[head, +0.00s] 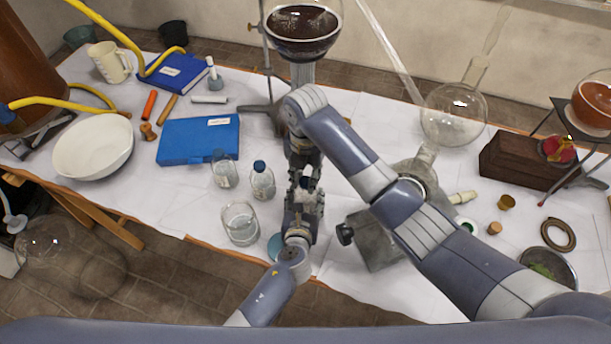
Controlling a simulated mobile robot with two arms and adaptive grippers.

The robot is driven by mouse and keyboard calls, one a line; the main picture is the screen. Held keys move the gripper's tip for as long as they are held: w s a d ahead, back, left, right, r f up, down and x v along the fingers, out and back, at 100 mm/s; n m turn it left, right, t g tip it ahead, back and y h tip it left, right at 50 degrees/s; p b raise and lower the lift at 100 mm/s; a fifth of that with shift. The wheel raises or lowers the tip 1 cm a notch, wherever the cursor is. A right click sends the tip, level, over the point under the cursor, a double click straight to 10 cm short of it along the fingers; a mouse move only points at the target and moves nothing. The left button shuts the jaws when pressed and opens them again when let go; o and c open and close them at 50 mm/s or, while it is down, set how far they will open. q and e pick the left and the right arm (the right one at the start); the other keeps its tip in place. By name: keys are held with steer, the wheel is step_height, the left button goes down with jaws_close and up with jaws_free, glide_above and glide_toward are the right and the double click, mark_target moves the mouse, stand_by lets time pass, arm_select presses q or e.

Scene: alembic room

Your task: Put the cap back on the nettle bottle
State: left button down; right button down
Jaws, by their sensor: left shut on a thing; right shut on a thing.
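My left gripper (303,192) reaches up from the bottom over the front middle of the white table. My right gripper (305,172) comes down from above and meets it there, fingertips close together. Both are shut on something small. What they hold is almost wholly hidden by the fingers; from its place it seems to be the nettle bottle in the left and its cap in the right. I cannot tell whether cap and bottle touch. Two clear bottles with blue caps, a left one (224,172) and a right one (262,182), stand to the left; their labels are unreadable.
A glass beaker (241,226) stands just left of my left gripper, and a blue-green disc (275,246) lies partly behind it. A blue case (198,141) and white bowl (93,147) are left.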

steer(key=m, duration=0.5)
steer(key=shift+m, duration=0.3)
steer(key=m, duration=0.5)
steer(key=shift+m, duration=0.4)
steer(key=m, duration=1)
steer(key=shift+m, duration=0.3)
steer(key=c, duration=1.3)
jaws_free()
